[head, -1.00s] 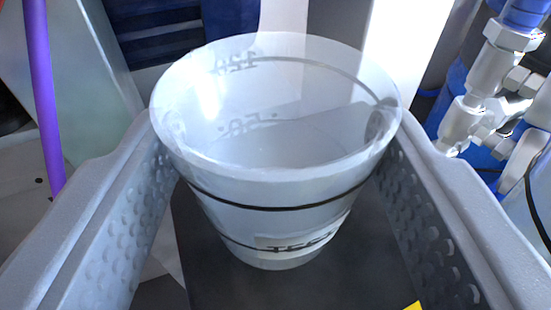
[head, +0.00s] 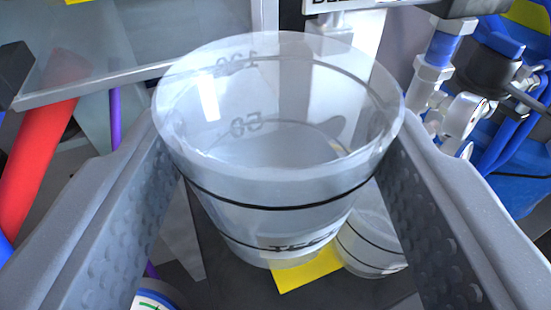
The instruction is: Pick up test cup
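The test cup (head: 262,190) is a translucent, empty-looking plastic cup with dark ring lines, volume marks and a partly readable label low on its front. It is in the middle of the head view, upright with its open rim toward me. My gripper (head: 277,150) has one dimpled grey finger on each side of the cup, and both press against its wall. The cup is held between the fingers, above the dark surface below.
A second translucent cup (head: 368,245) stands below right, beside a yellow patch (head: 308,272). A white round item (head: 156,296) is at the bottom left. A red cylinder (head: 42,140) is at left. Metal fittings (head: 462,122) and blue hoses (head: 510,135) are at right.

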